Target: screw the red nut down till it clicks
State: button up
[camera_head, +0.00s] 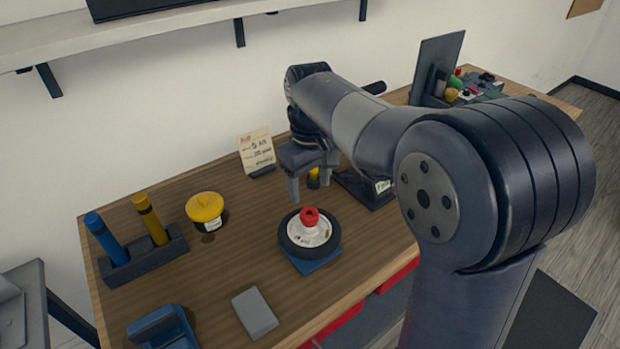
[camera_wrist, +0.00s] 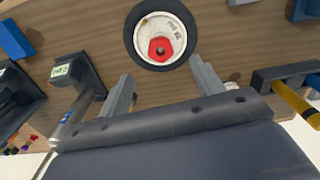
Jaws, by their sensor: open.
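The red nut (camera_head: 309,217) sits at the centre of a small wheel (camera_head: 287,241) with a dark tyre and a pale hub. The wheel lies flat on a blue base (camera_head: 317,262) on the workbench. In the wrist view the red nut (camera_wrist: 161,49) is a hexagon with a dark hole, in the middle of the wheel (camera_wrist: 139,44). My gripper (camera_head: 310,193) is open and empty, behind the wheel in the head view and apart from the nut. In the wrist view its two fingers (camera_wrist: 162,88) point toward the wheel, with the nut beyond the gap between them.
A yellow-lidded jar (camera_head: 205,207) and a rack (camera_head: 146,259) with blue and yellow cylinders stand left. A note card (camera_head: 257,150) stands behind. A grey block (camera_head: 255,313) and a blue object (camera_head: 161,328) lie in front. A dark stand (camera_head: 365,190) is right of my gripper.

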aim_at(310, 216)
notch_tip(310, 216, down, 9)
jog(key=shift+r, duration=0.1)
dwell(0.4)
jog(key=c, duration=1.1)
jog(key=shift+o, duration=0.2)
jog(key=m+p, duration=0.1)
jog(key=m, duration=0.4)
jog(key=m+p, duration=0.1)
jog(key=m, duration=0.4)
jog(key=shift+m, duration=0.4)
jog(key=m, duration=0.5)
jog(key=shift+p, duration=0.35)
jog(key=m, duration=0.6)
